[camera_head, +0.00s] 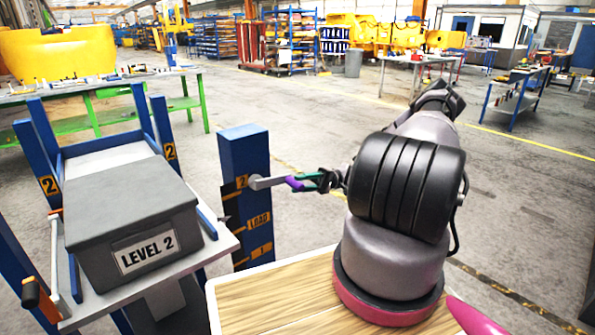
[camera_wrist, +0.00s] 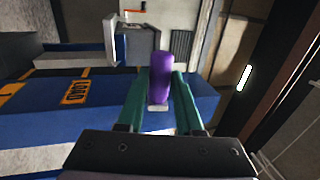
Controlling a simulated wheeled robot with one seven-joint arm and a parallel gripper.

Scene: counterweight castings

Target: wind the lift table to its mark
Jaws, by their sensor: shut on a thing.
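The lift table (camera_head: 220,243) is a pale plate at the left, bearing a grey box (camera_head: 125,205) labelled "LEVEL 2". A blue post (camera_head: 243,150) beside it carries labels "2", "LOAD" (camera_head: 259,221) and "1"; "LOAD" also shows in the wrist view (camera_wrist: 75,92). A grey crank arm (camera_head: 265,183) reaches right from the post near its "2" and ends in a purple grip (camera_head: 293,183). My gripper (camera_head: 312,182) is shut on this grip; in the wrist view the purple grip (camera_wrist: 160,78) stands between the teal fingers. I cannot tell which mark the table is level with.
Blue uprights marked "2" (camera_head: 49,186) stand around the table. A wooden top (camera_head: 275,300) lies below my arm. A green-framed bench (camera_head: 100,95) stands behind.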

